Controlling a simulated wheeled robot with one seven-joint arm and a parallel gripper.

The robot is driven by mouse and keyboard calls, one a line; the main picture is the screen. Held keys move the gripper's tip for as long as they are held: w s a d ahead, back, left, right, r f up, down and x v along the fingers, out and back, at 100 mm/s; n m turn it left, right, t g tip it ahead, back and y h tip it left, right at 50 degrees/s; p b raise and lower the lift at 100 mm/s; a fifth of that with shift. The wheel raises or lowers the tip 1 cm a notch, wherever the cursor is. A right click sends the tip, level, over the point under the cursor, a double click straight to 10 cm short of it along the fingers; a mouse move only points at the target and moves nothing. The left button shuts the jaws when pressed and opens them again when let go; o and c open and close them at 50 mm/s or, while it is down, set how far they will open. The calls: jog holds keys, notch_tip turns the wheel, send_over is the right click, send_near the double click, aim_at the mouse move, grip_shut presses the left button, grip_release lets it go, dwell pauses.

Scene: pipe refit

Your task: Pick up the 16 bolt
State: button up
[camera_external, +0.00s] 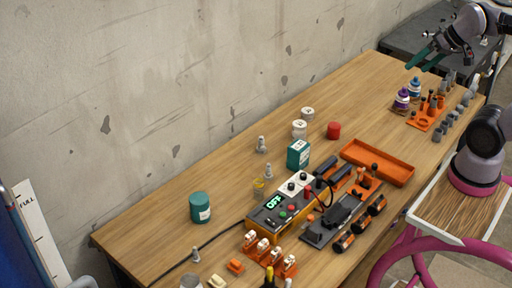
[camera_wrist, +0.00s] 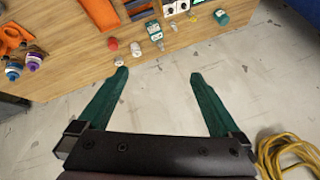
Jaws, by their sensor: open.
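Several grey bolt-like pieces (camera_external: 451,118) stand at the right end of the wooden table beside an orange rack (camera_external: 424,124). The rack holds dark and orange upright parts. No size number is readable, so I cannot tell which one is the 16 bolt. My gripper (camera_external: 417,65) is above and behind that end of the table, apart from the bolts. Its teal fingers are spread with nothing between them, as the wrist view (camera_wrist: 158,76) also shows.
Purple (camera_external: 402,98) and blue (camera_external: 414,86) bottles stand left of the rack. An orange tray (camera_external: 377,163), red cylinder (camera_external: 334,131), teal box (camera_external: 298,154) and control unit (camera_external: 272,211) crowd the table's middle. Bare wood lies between tray and bottles.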

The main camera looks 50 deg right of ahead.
dwell(0.3)
jog(key=c, duration=0.8)
jog(key=shift+o, duration=0.2)
